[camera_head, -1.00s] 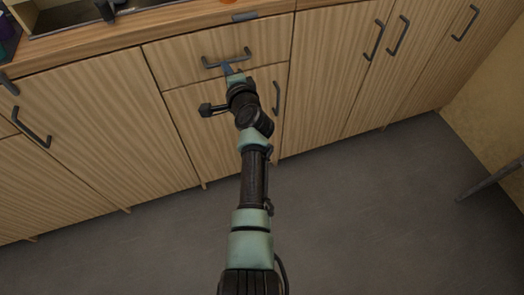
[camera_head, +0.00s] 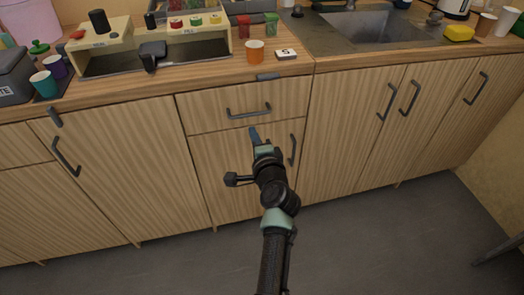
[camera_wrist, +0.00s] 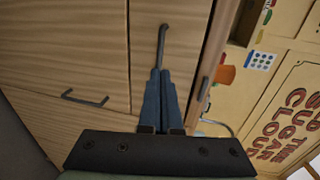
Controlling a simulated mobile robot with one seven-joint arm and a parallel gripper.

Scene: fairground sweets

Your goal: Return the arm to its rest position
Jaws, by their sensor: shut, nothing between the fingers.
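My gripper (camera_head: 254,134) is in front of the wooden cabinet, just below the handle (camera_head: 249,111) of a closed drawer (camera_head: 215,107). In the wrist view, its blue fingers (camera_wrist: 160,75) are together with nothing between them. The drawer handle (camera_wrist: 163,40) shows just beyond the fingertips there; I cannot tell whether they touch. My arm reaches up from the bottom of the head view.
Closed cabinet doors (camera_head: 110,170) with dark handles line the front. The counter above holds a beige stand (camera_head: 140,50), an orange cup (camera_head: 255,50), a white card (camera_head: 286,54) and a sink (camera_head: 370,25). The grey floor (camera_head: 380,240) below is clear.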

